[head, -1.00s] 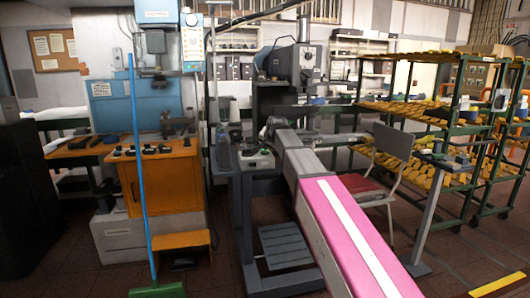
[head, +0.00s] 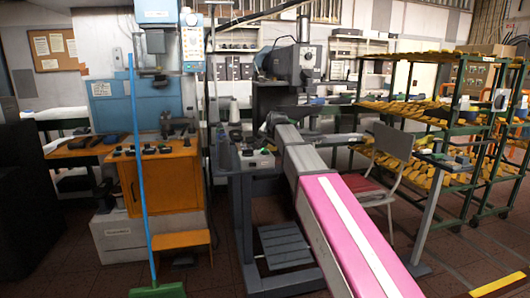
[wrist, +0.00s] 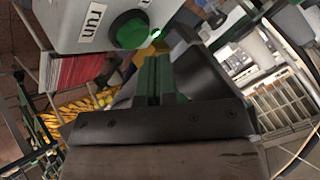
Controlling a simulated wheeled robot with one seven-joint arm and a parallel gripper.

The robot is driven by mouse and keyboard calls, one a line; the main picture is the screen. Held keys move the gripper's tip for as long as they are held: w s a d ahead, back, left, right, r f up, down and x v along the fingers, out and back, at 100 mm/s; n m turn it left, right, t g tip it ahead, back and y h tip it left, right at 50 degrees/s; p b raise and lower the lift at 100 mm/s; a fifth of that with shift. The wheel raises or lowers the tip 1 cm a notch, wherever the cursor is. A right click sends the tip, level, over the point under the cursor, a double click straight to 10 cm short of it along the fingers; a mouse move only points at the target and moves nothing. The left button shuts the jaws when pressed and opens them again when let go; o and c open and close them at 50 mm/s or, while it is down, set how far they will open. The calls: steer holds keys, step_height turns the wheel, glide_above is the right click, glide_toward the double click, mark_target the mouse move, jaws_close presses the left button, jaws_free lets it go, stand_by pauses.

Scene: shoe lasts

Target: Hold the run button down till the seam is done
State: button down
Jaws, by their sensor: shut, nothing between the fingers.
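The grey control box (head: 257,160) stands on the machine stand in the head view. In the wrist view its face shows a "run" label (wrist: 95,20) beside a round green run button (wrist: 128,31). A small green lamp (wrist: 157,32) glows to the right of the button. My gripper (wrist: 153,60) is shut and empty, its tips just below and right of the button; I see no clear contact. In the head view my gripper (head: 268,124) is above the box, small and partly hidden by my arm. The sewing machine (head: 297,65) stands behind; its seam cannot be made out.
A blue machine on an orange cabinet (head: 165,180) stands at left, with a blue-handled broom (head: 138,160) before it. A chair (head: 392,148) and racks of yellow lasts (head: 410,110) are at right. The front floor is partly clear.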

steer(key=shift+r, duration=2.5)
stand_by(0.9)
step_height(320, 180, up, 4)
steer(key=shift+f, duration=0.15)
stand_by(0.3)
steer(key=shift+f, duration=4.4)
steer(key=shift+f, duration=0.1)
steer(key=shift+f, duration=0.3)
